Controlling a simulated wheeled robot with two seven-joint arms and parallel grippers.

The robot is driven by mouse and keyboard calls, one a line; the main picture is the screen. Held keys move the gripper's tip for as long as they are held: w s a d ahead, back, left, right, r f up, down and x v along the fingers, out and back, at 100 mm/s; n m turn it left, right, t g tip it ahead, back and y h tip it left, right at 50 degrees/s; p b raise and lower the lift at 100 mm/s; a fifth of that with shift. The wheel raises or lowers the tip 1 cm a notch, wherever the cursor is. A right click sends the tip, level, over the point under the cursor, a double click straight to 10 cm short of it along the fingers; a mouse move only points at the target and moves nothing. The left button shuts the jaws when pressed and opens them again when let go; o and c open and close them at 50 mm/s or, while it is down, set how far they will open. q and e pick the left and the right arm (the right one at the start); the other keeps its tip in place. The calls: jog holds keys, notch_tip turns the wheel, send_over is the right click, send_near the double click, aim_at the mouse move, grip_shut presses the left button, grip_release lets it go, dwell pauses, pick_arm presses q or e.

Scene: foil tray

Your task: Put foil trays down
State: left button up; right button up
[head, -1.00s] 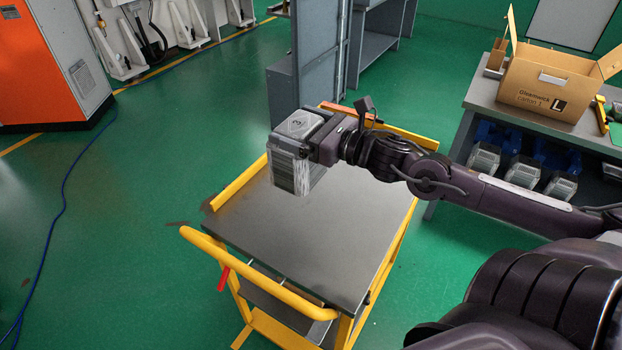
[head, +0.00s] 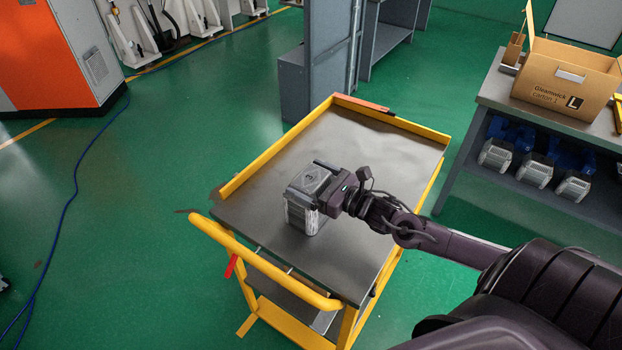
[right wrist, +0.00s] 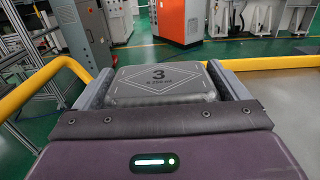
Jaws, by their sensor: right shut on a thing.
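The foil trays (head: 301,216) form a silvery block with a grey top marked "3". The marked top also shows in the right wrist view (right wrist: 160,82), between the two fingers. My right gripper (head: 314,182) is shut on the foil trays and holds them roughly upright over the middle left of the cart's grey top (head: 345,150). The bottom of the block is at or very near the cart top; I cannot tell whether they touch. My left gripper is not in view.
The cart has yellow rails (head: 275,150) and a yellow push handle (head: 262,262). Its top is otherwise clear. A bench at the right bears an open cardboard carton (head: 560,88), with three similar foil blocks (head: 535,170) on its lower shelf. A grey cabinet (head: 330,60) stands behind.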

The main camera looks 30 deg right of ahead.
jog(key=shift+f, duration=0.1)
jog(key=o, duration=1.6)
jog(key=shift+s, duration=0.1)
jog(key=v, duration=1.1)
jog(key=shift+s+d+b, duration=0.2)
jog(key=shift+s+b, duration=0.1)
jog(key=shift+s, duration=0.05)
jog(key=shift+s, duration=0.1)
